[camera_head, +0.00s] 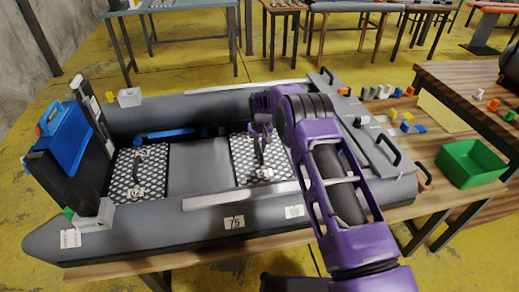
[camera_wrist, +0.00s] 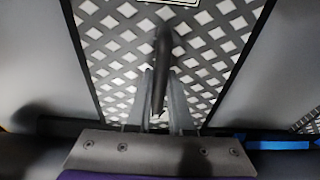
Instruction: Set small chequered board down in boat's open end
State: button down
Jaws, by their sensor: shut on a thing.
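A black-and-white chequered board (camera_head: 244,172) is in the right part of the grey inflatable boat (camera_head: 205,203), between the grey floor panel and the grey right end. It fills the middle of the wrist view (camera_wrist: 112,62). My gripper (camera_head: 262,132) is above this board. In the wrist view its two fingers (camera_wrist: 160,85) are closed on the board's dark upright handle (camera_wrist: 162,45). The board looks about level; I cannot tell whether it touches the floor. A second chequered board (camera_head: 126,187) with its own handle lies at the boat's left end, by the dark transom.
A blue motor-like block (camera_head: 65,135) stands on the transom. A blue bar (camera_head: 165,133) lies along the far tube. The boat rests on a wooden table (camera_head: 408,207). A green bin (camera_head: 470,163) and small coloured pieces are at right. The grey floor panel (camera_head: 199,165) is bare.

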aim_at(260, 150)
jog(key=c, duration=0.8)
grip_release()
jog(key=r, duration=0.4)
jog(key=s+r+p, duration=0.1)
jog(key=r, duration=0.7)
jog(key=shift+s+d, duration=0.25)
jog(key=shift+s, duration=0.1)
